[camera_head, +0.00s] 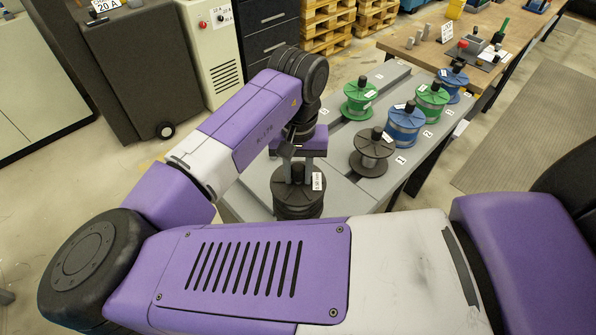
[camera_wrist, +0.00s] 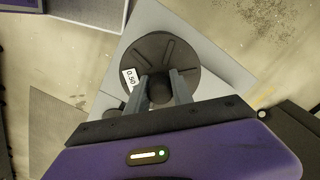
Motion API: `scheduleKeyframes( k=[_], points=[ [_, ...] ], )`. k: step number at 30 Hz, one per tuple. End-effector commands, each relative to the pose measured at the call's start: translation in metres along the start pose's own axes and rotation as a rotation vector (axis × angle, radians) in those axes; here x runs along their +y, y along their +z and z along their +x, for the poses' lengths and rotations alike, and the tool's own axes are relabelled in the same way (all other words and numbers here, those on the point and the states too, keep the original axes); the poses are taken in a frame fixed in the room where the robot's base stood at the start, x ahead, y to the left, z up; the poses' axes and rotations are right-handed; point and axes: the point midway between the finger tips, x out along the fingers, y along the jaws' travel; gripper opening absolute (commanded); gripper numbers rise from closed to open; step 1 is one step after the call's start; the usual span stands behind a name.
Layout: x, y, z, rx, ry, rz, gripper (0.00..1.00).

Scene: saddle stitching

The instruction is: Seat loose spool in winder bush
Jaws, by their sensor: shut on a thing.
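A dark spool (camera_head: 297,200) with a white label stands at the near end of the grey bench, partly behind my arm. In the wrist view, the spool (camera_wrist: 160,52) shows its round dark top flange and a label reading 0.50. My gripper (camera_head: 297,172) is above it, pointing down, with its fingers shut on the spool's black central knob (camera_wrist: 160,92). The spool looks about upright. I cannot tell whether its underside touches anything. I cannot make out the winder bush.
Several other spools stand on the grey bench (camera_head: 345,190): a dark one (camera_head: 372,152), blue ones (camera_head: 405,125) and green ones (camera_head: 360,98). A wooden workbench (camera_head: 430,55) with small tools is behind at the right. A grey cabinet (camera_head: 130,70) stands at the left.

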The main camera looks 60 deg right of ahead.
Motion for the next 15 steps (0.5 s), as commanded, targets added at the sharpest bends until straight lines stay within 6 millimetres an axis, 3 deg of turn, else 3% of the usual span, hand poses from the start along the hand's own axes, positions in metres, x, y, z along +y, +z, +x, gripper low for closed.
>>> scheduleKeyframes(
  k=[15],
  points=[
    [-0.0005,-0.0004,0.0093,0.002,-0.001,-0.001,0.0]
  ],
)
